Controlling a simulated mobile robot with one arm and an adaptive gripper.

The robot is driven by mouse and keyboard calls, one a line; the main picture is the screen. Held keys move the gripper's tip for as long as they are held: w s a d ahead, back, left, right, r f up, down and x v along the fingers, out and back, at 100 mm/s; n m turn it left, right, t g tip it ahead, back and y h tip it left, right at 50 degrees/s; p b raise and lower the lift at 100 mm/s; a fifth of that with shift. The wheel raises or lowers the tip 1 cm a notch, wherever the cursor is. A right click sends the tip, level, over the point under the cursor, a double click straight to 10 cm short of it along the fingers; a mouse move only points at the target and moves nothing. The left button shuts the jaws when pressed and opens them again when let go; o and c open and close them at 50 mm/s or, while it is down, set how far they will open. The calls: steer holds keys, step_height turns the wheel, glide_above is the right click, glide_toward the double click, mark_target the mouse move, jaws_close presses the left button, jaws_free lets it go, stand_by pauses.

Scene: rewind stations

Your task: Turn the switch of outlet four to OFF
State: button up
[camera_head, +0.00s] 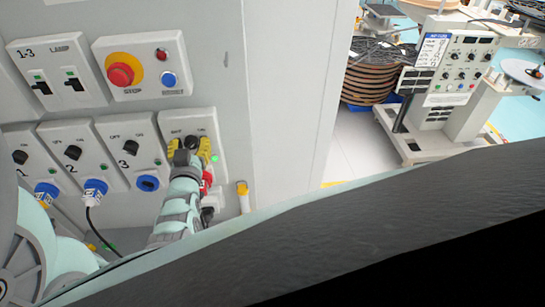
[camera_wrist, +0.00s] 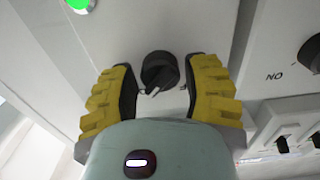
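The black rotary switch (camera_head: 193,142) of the fourth outlet is on the rightmost box of the lower row; my arm covers much of that box. A green lamp (camera_head: 214,158) glows beside it. My gripper (camera_head: 188,147) is at this switch, its yellow fingers on either side. In the wrist view the knob (camera_wrist: 160,70) sits between the open fingers (camera_wrist: 160,82), with a gap on both sides. A white pointer mark shows on the knob's lower side there. The green lamp (camera_wrist: 80,4) shows at the top left. The box's number and most lettering are hidden or unreadable.
Outlet three's switch (camera_head: 131,147) is just left, with outlets two (camera_head: 73,152) and one further left. A red stop button (camera_head: 121,75) and lamp switches (camera_head: 75,84) are above. A red plug (camera_head: 207,181) sits under my gripper. Open floor lies right of the cabinet.

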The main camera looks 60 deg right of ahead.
jaws_close()
steer(key=b, duration=0.3)
steer(key=n+b, duration=0.1)
steer(key=b, duration=0.2)
steer(key=shift+a+f+n, duration=0.1)
steer(key=shift+f+n, duration=0.2)
steer(key=n+b, duration=0.2)
steer(key=b, duration=0.3)
steer(key=shift+w+b, duration=0.1)
steer(key=shift+b, duration=0.3)
steer(key=n+b, duration=0.2)
steer(key=b, duration=0.1)
steer(key=n+b, duration=0.1)
steer(key=n, duration=0.2)
steer(key=n+b, duration=0.2)
steer(key=shift+r+n, duration=0.2)
steer(key=shift+n, duration=0.2)
steer(key=n, duration=0.3)
steer(key=shift+a, duration=0.1)
steer(key=shift+f+n, duration=0.1)
steer(key=shift+n, duration=1.9)
